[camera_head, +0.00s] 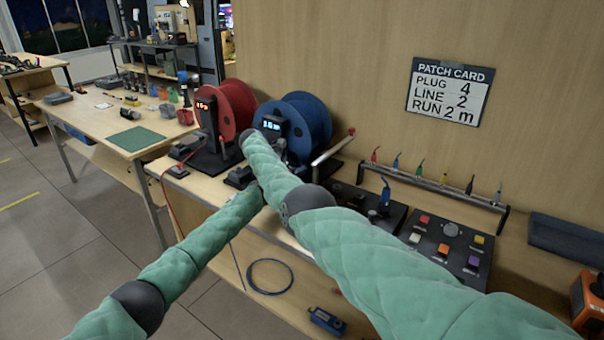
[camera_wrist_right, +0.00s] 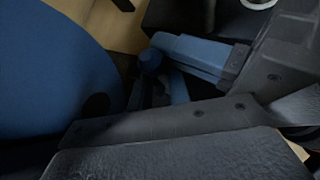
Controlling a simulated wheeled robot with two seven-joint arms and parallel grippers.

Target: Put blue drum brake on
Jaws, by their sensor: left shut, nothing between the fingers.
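The blue drum (camera_head: 305,118) stands upright on a dark base against the wall, with a lit display (camera_head: 271,126) in front of it. In the right wrist view its blue side (camera_wrist_right: 45,75) fills the left. My right arm reaches to the drum's front; dark gripper parts (camera_wrist_right: 190,118) show close up in the wrist view, jaw state unclear.
The red drum (camera_head: 238,105) stands to the left. A crank handle (camera_head: 333,147) sticks out right of the blue drum. A button panel (camera_head: 447,247), a rack of coloured plugs (camera_head: 430,182) and a patch card (camera_head: 449,92) are on the right. A blue cable coil (camera_head: 270,276) lies below.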

